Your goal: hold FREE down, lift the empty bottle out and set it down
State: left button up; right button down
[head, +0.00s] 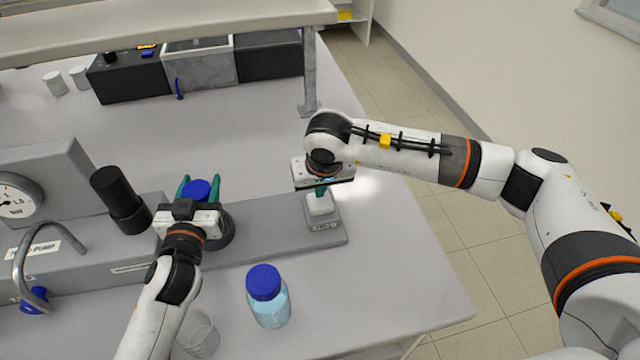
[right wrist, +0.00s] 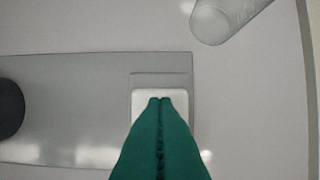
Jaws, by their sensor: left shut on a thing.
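My left gripper (head: 199,188) is shut on a blue-capped bottle (head: 197,190), its green fingers on both sides of the cap. The bottle's body is hidden behind the gripper. In the right wrist view the closed green fingers (right wrist: 160,99) cover part of the button (right wrist: 145,100).
A blue-capped bottle with light blue liquid (head: 270,308) stands in front of the rig. A clear glass (head: 200,338) stands near the left forearm. A clear cylinder (right wrist: 222,18) shows in the right wrist view. A black pump cylinder (head: 118,197) rises left of the left gripper.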

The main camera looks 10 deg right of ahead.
jog(key=shift+f, duration=0.95)
pick_arm(q)
jog(key=shift+r, duration=0.1)
pick_arm(e)
jog(key=shift+s+f, duration=0.2)
pick_arm(q)
jog(key=shift+r, duration=0.1)
jog(key=shift+r, duration=2.85)
pick_arm(e)
jog(key=shift+w+r, duration=0.15)
jog(key=shift+r, duration=3.55)
